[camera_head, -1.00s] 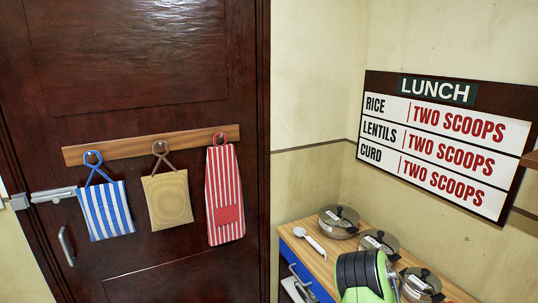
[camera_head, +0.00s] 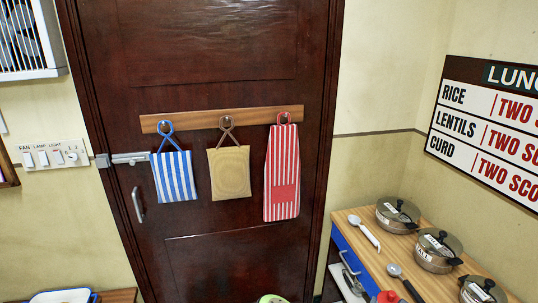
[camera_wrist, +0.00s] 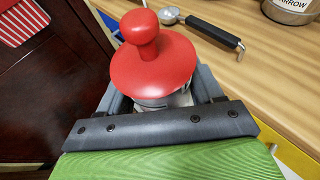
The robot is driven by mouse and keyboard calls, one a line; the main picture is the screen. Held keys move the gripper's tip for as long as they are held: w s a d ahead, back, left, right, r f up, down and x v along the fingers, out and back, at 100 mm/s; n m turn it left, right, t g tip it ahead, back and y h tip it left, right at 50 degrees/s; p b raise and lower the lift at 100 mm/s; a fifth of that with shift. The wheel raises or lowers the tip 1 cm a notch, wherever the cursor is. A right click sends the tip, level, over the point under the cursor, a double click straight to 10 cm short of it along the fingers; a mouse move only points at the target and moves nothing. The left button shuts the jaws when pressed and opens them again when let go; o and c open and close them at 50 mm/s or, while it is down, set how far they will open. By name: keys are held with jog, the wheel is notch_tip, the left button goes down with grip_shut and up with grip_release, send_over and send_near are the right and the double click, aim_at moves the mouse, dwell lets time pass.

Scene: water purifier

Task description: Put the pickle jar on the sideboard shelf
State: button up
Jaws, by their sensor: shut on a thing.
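The pickle jar (camera_wrist: 152,62) has a wide red lid with a round knob. In the wrist view it is between the grey fingers of my gripper (camera_wrist: 165,100), which is shut on it. The lid hides most of the jar's body. Its red top (camera_head: 387,297) also shows at the bottom edge of the head view, by the wooden counter. A wooden surface with a blue and white dish (camera_head: 62,296) shows at the lower left. I cannot tell which piece is the sideboard, and no shelf of it shows clearly.
The counter (camera_head: 352,245) holds several lidded pots (camera_head: 438,250), a white spoon (camera_head: 364,231) and a black-handled scoop (camera_head: 403,282). Striped and tan bags (camera_head: 228,172) and a red striped apron (camera_head: 282,180) hang on the dark door (camera_head: 205,90).

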jog(key=shift+w+a+n+t, duration=0.25)
jog(key=shift+a+n+t, duration=0.05)
jog(key=shift+a, duration=0.6)
jog(key=a+n+t+y, duration=0.1)
jog(key=a+n+y, duration=0.4)
jog(key=a, duration=1.4)
jog(key=shift+a+f+n+y, duration=0.2)
jog(key=shift+f+n+y, duration=0.15)
jog(key=shift+y, duration=0.45)
jog(key=shift+w, duration=0.1)
